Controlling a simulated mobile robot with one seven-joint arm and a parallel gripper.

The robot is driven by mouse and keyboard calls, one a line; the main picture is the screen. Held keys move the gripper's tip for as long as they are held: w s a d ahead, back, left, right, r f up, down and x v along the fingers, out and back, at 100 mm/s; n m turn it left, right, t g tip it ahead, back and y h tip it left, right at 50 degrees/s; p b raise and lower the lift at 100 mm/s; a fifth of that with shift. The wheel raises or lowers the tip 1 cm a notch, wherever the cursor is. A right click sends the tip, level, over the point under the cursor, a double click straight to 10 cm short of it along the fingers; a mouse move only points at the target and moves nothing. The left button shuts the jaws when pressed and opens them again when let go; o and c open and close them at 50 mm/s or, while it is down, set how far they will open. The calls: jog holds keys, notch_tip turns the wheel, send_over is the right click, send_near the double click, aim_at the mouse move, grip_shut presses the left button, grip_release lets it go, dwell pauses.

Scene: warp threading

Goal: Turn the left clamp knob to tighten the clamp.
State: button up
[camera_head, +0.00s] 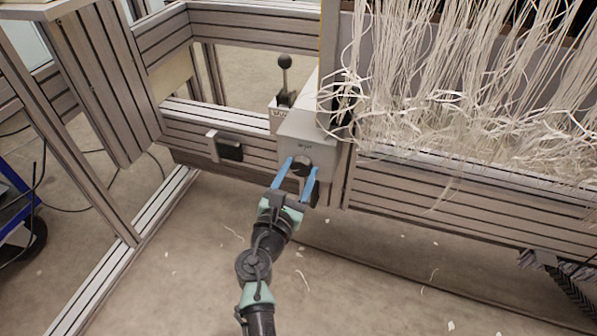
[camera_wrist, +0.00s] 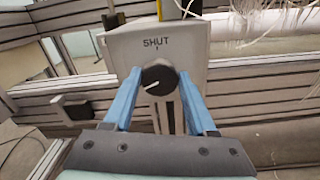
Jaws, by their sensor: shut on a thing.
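The clamp knob (camera_wrist: 158,77) is round and black, on the front of a light grey box (camera_head: 305,130). It also shows in the head view (camera_head: 302,165). A white line on the knob points to the lower left, away from the tick under the word "SHUT" printed above it. My gripper (camera_wrist: 159,84) has two blue fingers, one on each side of the knob, and is shut on it. The gripper reaches up to the box from below in the head view (camera_head: 301,170). The fingertips partly cover the knob's sides.
A lever with a black ball top (camera_head: 285,62) stands behind the box. A small dark fitting (camera_head: 229,150) sits on the rail to the left. Loose white threads (camera_head: 430,90) hang at the right, close to the box. The floor below is mostly open, with scraps.

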jog(key=c, duration=0.4)
jog(key=m+b, duration=0.2)
jog(key=m, duration=0.3)
jog(key=shift+f+b, duration=0.2)
jog(key=shift+b, duration=0.1)
jog(key=m+b, duration=0.2)
jog(key=m, duration=0.2)
jog(key=shift+m, duration=0.4)
jog(key=m+b, duration=0.3)
jog(key=m, duration=0.3)
jog(key=shift+f+b, duration=0.1)
jog(key=shift+b, duration=0.3)
jog(key=m+b, duration=0.2)
jog(key=m, duration=0.3)
jog(key=shift+b, duration=0.4)
jog(key=shift+m, duration=0.4)
